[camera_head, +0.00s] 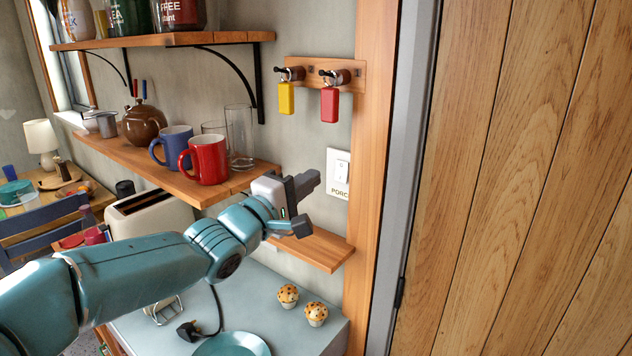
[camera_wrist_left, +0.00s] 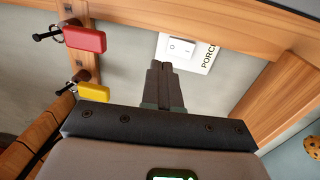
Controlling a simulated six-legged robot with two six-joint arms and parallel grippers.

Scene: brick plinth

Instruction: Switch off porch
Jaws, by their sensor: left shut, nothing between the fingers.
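The porch switch (camera_head: 339,172) is a white plate with a rocker on the grey wall, beside the wooden door frame, with lettering that reads "PORC" along its lower edge. It also shows in the left wrist view (camera_wrist_left: 186,50), just beyond my fingertips. My left gripper (camera_head: 312,180) is shut and empty, its fingers pointing right, a little left of the plate. In the left wrist view the closed fingers (camera_wrist_left: 162,72) slightly overlap the plate's near edge. I cannot tell whether they touch it. My right gripper is not in view.
Yellow (camera_head: 286,98) and red (camera_head: 330,104) key tags hang from a wooden rack (camera_head: 313,68) above. Blue and red mugs (camera_head: 208,160) and glasses stand on the shelf at left. A small wooden ledge (camera_head: 318,248) is below my gripper. Muffins (camera_head: 288,295) sit on the counter.

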